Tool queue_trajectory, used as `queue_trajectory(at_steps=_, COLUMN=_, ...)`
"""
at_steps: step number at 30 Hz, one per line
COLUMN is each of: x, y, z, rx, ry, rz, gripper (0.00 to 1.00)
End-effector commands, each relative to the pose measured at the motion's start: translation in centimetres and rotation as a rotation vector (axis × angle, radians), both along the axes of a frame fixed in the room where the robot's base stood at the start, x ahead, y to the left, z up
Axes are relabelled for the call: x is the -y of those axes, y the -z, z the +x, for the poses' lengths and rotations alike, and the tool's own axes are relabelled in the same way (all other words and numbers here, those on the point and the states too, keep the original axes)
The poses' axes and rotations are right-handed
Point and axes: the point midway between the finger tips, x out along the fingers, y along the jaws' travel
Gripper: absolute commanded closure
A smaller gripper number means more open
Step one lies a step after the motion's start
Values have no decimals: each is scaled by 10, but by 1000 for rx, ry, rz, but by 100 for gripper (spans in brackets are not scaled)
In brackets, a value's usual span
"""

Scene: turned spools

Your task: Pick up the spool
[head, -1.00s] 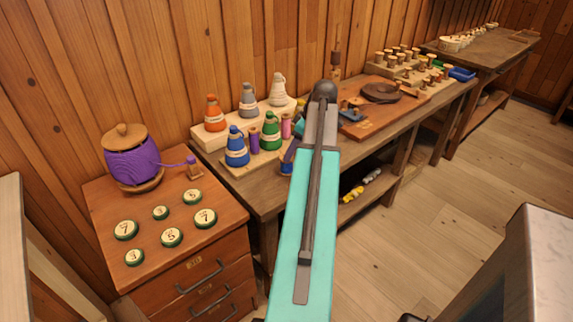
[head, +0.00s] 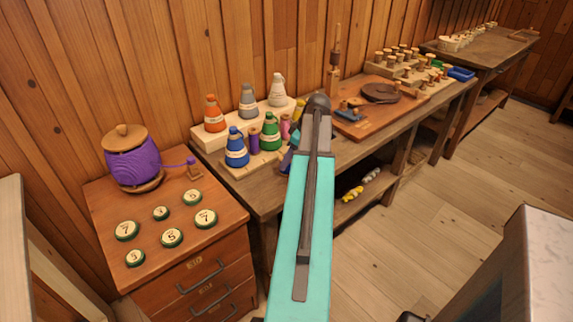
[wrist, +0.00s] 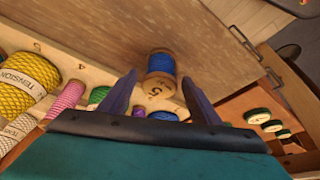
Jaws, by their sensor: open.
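In the wrist view a spool (wrist: 161,64) wound with blue thread has pale wooden ends, with a "5" on the end nearer the camera. It is by the edge of a pale board, against the brown bench top. My gripper (wrist: 160,77) is open, with one dark finger to the left of the spool and one to the right. The spool shows between the fingertips; whether they touch it I cannot tell. In the head view my arm hides most of the gripper and this spool.
Cones and spools of thread, including a blue cone (head: 236,148) and a green cone (head: 270,132), stand close by on the bench. A drawer cabinet (head: 140,220) at left carries several round numbered discs and a purple yarn pot (head: 133,163). A turntable board (head: 353,127) lies farther right.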

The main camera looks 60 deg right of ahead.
Motion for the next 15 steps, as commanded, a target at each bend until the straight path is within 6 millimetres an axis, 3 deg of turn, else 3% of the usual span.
queue_trajectory(at_steps=7, x=-2, y=20, z=8, rx=-1, ry=-1, rz=0, gripper=43)
queue_trajectory(at_steps=15, x=-2, y=24, z=9, rx=-1, ry=-1, rz=0, gripper=43)
